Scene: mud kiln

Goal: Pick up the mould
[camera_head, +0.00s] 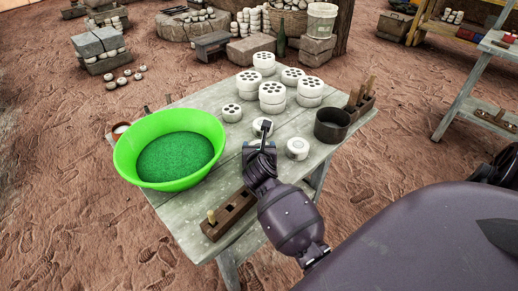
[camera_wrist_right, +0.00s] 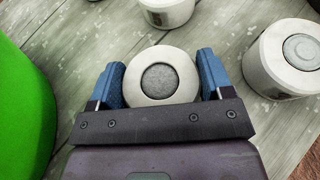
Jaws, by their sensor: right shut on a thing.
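The mould looks like a white round piece with a grey disc in its top; it shows in the right wrist view (camera_wrist_right: 160,94) and, partly hidden by my gripper, in the head view (camera_head: 262,124). My right gripper (camera_head: 262,142) is over the wooden table, with its blue fingers (camera_wrist_right: 160,84) on either side of this piece, shut on it. I cannot tell whether the piece touches the table. My left gripper is in neither view.
A bright green basin (camera_head: 170,148) stands close on the left. A similar white piece (camera_head: 297,149) is close on the right, with a dark pot (camera_head: 332,126) beyond it. Stacked white perforated discs (camera_head: 272,97) stand behind. A wooden block with a peg (camera_head: 229,213) lies at the front edge.

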